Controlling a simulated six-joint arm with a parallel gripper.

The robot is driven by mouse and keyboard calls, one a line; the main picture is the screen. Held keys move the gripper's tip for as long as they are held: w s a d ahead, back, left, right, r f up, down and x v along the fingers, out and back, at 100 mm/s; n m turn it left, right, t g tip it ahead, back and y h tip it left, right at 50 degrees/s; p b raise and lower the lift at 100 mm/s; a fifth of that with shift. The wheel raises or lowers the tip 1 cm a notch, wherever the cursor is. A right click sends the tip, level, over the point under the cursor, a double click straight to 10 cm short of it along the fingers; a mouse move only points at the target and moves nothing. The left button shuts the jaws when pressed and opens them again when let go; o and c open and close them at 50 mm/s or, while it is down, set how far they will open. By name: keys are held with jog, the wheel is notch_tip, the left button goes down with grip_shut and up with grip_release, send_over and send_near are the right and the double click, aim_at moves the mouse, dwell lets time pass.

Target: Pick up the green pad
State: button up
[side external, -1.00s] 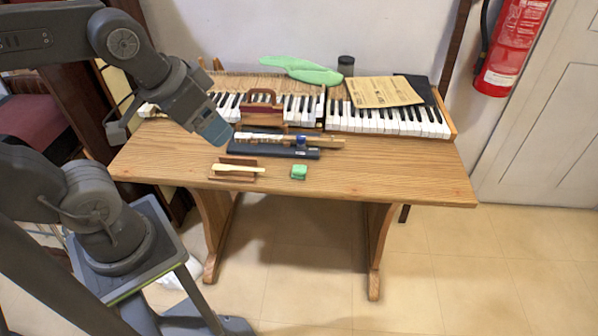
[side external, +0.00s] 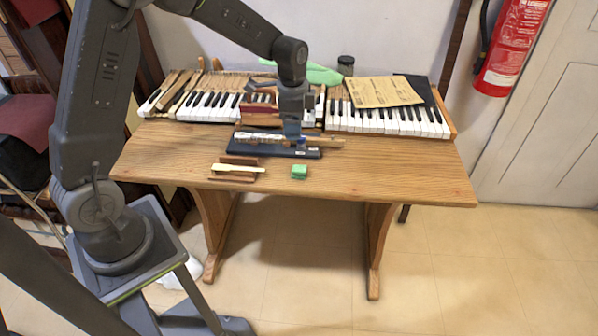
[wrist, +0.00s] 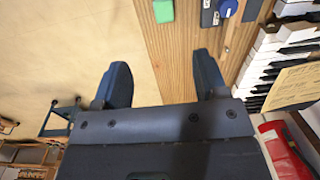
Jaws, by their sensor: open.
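The green pad (side external: 299,172) is a small block lying on the wooden table near its front edge. In the wrist view the green pad (wrist: 163,11) shows at the top, beyond the fingertips and roughly in line with the gap between them. My gripper (side external: 293,135) points down over the middle of the table, behind the pad and above the dark tray with tools. In the wrist view my gripper (wrist: 163,75) has its two fingers spread with nothing between them. It is apart from the pad.
A dark tray (side external: 240,148) with tools lies behind the pad. A brown block with a pale stick (side external: 238,169) lies to its left. Piano keyboards (side external: 390,122) line the back. The table front (side external: 390,180) right of the pad is clear.

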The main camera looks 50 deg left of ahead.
send_over(299, 168)
jog(key=shift+m, duration=0.3)
jog(key=f, duration=1)
jog(key=shift+s+a+f, duration=0.2)
jog(key=shift+s+a, duration=0.05)
jog(key=shift+a, duration=0.05)
jog(key=shift+w+d+f, duration=0.15)
jog(key=shift+d+f, duration=0.05)
jog(key=shift+f, duration=1.3)
jog(key=shift+w+d+f, duration=0.1)
jog(key=shift+d+f, duration=0.05)
jog(key=shift+f, duration=1.35)
jog(key=c, duration=1)
jog(key=shift+r, duration=0.1)
notch_tip(299, 168, up, 4)
jog(key=s+a+r, duration=0.6)
jog(key=a+r, duration=0.1)
jog(key=a, duration=0.2)
jog(key=shift+s+a, duration=0.3)
jog(key=shift+s, duration=0.1)
